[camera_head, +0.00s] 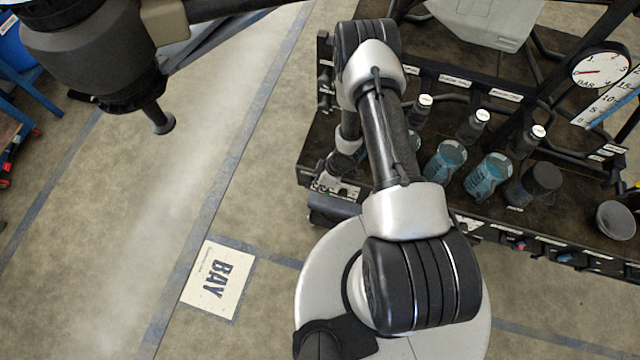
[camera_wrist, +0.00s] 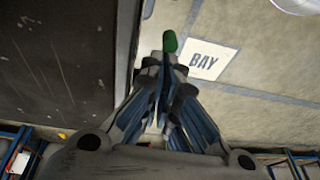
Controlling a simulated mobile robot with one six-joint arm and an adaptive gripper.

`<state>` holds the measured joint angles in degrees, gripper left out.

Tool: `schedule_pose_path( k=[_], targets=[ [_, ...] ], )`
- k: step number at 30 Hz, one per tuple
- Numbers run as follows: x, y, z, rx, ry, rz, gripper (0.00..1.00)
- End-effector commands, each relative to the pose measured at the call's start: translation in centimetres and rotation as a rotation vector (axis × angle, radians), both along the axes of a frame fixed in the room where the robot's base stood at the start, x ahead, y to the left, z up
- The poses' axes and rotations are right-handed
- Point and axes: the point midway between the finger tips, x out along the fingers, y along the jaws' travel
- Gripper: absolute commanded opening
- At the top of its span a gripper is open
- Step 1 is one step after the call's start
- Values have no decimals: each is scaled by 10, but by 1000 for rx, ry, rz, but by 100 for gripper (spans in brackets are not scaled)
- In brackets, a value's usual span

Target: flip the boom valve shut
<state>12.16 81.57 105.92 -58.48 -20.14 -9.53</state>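A green-tipped piece (camera_wrist: 170,41), perhaps the valve's lever, shows just past my fingertips in the wrist view. The valve body is not clearly visible, so I cannot tell its position. My gripper (camera_wrist: 167,78) has its fingers drawn close together, right at the green tip. I cannot tell whether the green piece is between the fingers or just beyond them. In the camera_head view my arm bends down over the left end of the dark rack (camera_head: 312,150), and my gripper is mostly hidden there.
The spray drone's dark body (camera_head: 85,50) and nozzle (camera_head: 160,118) are at upper left, with pale mist below. Bottles (camera_head: 445,160) and a round gauge (camera_head: 600,68) are on the rack. A BAY sign (camera_head: 217,280) lies on open floor.

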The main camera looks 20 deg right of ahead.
Motion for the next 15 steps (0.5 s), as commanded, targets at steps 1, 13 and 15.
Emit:
schedule_pose_path(
  k=[1,13,15],
  targets=[
    [-4,-3,-3,-5,10,-3,0],
    [-9,-7,-16,-7,17,-8,0],
    [-10,-7,-17,-6,18,-9,0]
  ],
)
